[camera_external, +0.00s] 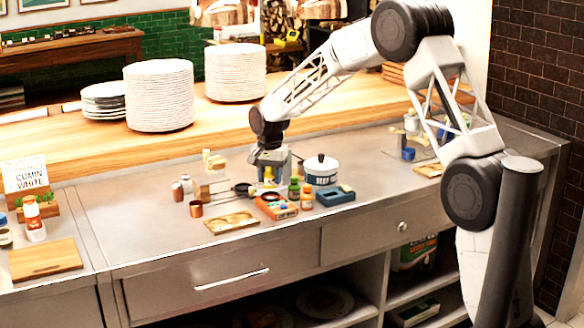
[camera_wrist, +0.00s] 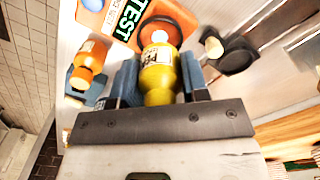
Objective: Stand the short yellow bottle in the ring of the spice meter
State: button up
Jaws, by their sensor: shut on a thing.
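My gripper (camera_external: 269,166) is shut on the short yellow bottle (camera_wrist: 160,77), which shows a white label and a pale end between the blue fingers in the wrist view. In the external view the yellow bottle (camera_external: 268,177) is below my gripper, behind and above the orange-red spice meter (camera_external: 284,212). In the wrist view the meter (camera_wrist: 90,5) bears the word TEST, and its dark red ring (camera_wrist: 182,19) shows just past the bottle's pale end. The bottle overlaps the ring in this view; I cannot tell the height between them.
A green bottle (camera_external: 294,189) and another small bottle (camera_external: 307,199) stand right of the bottle. A white pot (camera_external: 320,172) and blue tray (camera_external: 335,196) are further right. A black pan (camera_external: 244,189), copper cup (camera_external: 196,209) and wooden tray (camera_external: 231,223) are left.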

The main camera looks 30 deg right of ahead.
aim_at(270, 187)
jog(key=shift+f, duration=1.75)
jog(key=shift+f, duration=0.15)
jog(key=o, duration=0.8)
jog(key=shift+c, duration=0.2)
notch_tip(270, 187, up, 12)
jog(key=shift+r, duration=0.15)
jog(key=shift+s+r, duration=0.1)
jog(key=shift+s, duration=0.05)
